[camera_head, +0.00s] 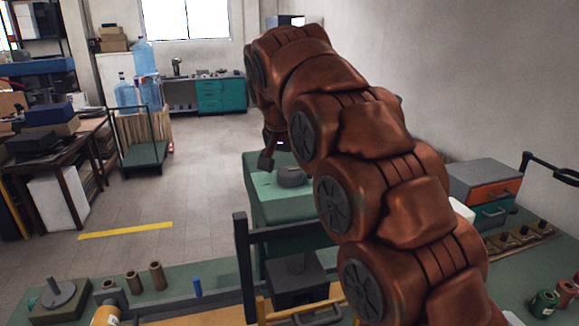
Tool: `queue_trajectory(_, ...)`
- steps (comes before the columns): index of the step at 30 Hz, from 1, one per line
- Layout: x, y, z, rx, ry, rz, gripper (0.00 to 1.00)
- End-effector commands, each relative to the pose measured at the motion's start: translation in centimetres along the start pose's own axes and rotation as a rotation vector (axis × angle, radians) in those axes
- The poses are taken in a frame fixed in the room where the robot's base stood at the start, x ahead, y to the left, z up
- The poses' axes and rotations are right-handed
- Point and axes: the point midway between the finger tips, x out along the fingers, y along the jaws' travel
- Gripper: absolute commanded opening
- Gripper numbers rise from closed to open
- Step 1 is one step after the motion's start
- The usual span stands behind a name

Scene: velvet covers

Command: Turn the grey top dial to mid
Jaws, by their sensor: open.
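A grey round dial (292,177) sits on the top face of a green cabinet (284,241), partly hidden by my arm on its right. Its pointer or markings are too small to read. My gripper (268,160) hangs just up and left of the dial in the picture, apart from it as far as I can see. One dark finger shows; the rest is hidden behind my arm. The gripper is open and I see nothing in it.
A black post frame (243,262) and a dark box (297,283) stand in front of the cabinet. A green bench (222,310) holds a grey disc on a block (60,293) and several small cylinders. Drawers (484,183) stand right.

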Motion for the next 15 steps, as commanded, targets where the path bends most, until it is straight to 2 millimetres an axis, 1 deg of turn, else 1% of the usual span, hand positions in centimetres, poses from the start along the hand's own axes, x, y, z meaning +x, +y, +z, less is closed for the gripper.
queue_trajectory(4, 0.38, 0.01, 0.03, -0.001, 0.0, 0.0, 0.86)
queue_trajectory(13, 0.47, 0.0, 0.03, 0.0, 0.0, 0.0, 0.86)
queue_trajectory(15, 0.46, 0.0, 0.03, 0.0, 0.0, 0.0, 0.79)
